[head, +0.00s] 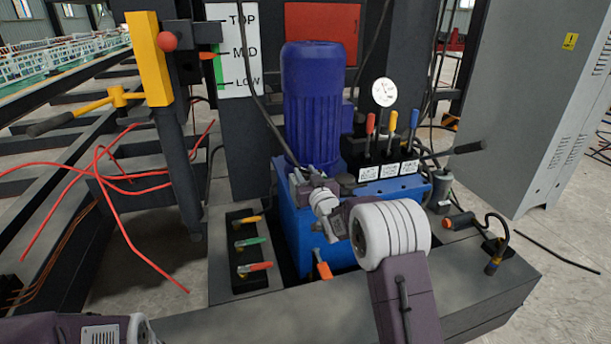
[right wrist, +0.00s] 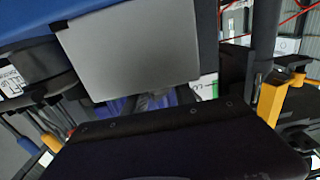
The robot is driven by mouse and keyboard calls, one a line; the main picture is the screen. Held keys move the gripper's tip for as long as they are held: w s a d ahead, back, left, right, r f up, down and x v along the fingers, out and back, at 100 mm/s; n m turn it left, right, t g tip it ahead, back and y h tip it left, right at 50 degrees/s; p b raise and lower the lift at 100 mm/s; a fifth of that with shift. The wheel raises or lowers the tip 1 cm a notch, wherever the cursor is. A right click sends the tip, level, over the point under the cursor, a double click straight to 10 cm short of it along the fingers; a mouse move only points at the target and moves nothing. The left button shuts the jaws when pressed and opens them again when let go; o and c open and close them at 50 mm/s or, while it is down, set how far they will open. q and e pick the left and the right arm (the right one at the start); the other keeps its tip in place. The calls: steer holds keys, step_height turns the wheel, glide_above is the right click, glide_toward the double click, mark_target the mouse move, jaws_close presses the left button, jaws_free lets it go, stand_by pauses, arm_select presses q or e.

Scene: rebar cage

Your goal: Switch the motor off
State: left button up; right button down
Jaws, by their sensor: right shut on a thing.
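The motor (head: 313,95) is a blue ribbed upright cylinder on top of a blue tank (head: 292,235), in the middle of the head view. My right gripper (head: 312,180) is at the motor's foot, over the tank's front left top. It is shut on a small part there, which the gripper and wrist mostly hide. I cannot make out a motor switch or its position. In the right wrist view a grey flat-faced thing (right wrist: 130,50) fills the upper middle, and the fingertips are hard to make out. My left arm shows only at the bottom left edge; its gripper is out of view.
Red, yellow and blue levers (head: 392,122) and a gauge (head: 384,92) stand right of the motor. A panel with coloured handles (head: 252,245) lies left of the tank. A yellow post (head: 150,58), loose red cables (head: 110,175) and a grey cabinet (head: 535,110) flank the unit.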

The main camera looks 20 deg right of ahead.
steer(key=shift+r, duration=0.1)
steer(key=c, duration=1)
jaws_free()
steer(key=shift+c, duration=0.2)
steer(key=shift+s, duration=0.1)
steer(key=shift+s+p, duration=0.25)
steer(key=shift+p, duration=0.05)
steer(key=shift+s+d+r+p, duration=0.1)
steer(key=shift+s+p, duration=0.25)
steer(key=shift+s, duration=0.3)
steer(key=s+b, duration=0.4)
steer(key=s, duration=0.3)
steer(key=shift+d, duration=0.15)
